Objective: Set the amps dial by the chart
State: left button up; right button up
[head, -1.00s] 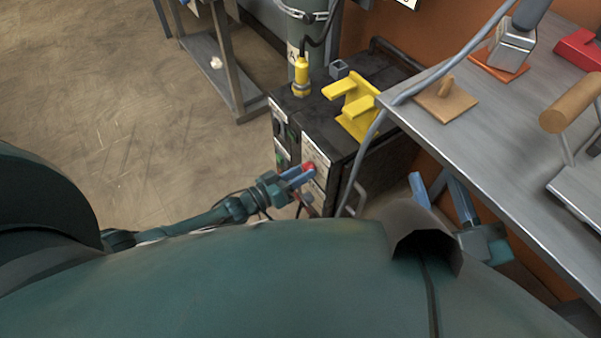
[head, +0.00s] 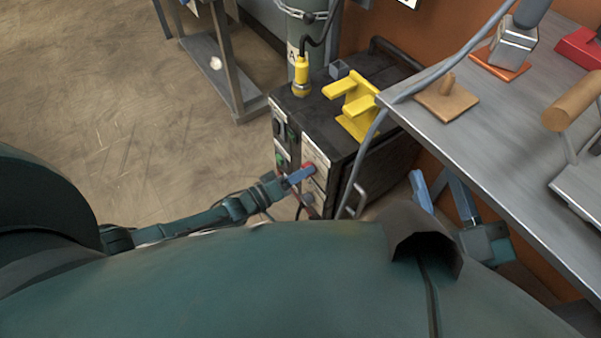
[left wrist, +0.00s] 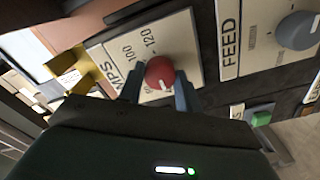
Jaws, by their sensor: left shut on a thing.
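The red amps dial (left wrist: 160,74) sits on a pale plate (left wrist: 120,48) in the left wrist view, with "100" and "120" legible beside it. A white mark shows on the knob; I cannot tell its exact reading. My left gripper (left wrist: 160,90) has one finger on each side of the dial and is shut on it. In the head view my left gripper (head: 304,174) reaches the front of the black welder (head: 345,170), and the dial (head: 309,167) shows as a bit of red at its tips. My right gripper (head: 440,185) is open and empty, beside the bench. No chart is readable.
A grey feed knob (left wrist: 297,30) and a green switch (left wrist: 262,118) are near the dial. A yellow bracket (head: 356,105) stands on the welder. The metal bench (head: 480,130) with several tools is on the right.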

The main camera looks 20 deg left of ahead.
pick_arm(q)
jog(key=o, duration=1)
jog(key=p+v, duration=0.3)
jog(key=v, duration=1)
jog(key=shift+s+a, duration=0.15)
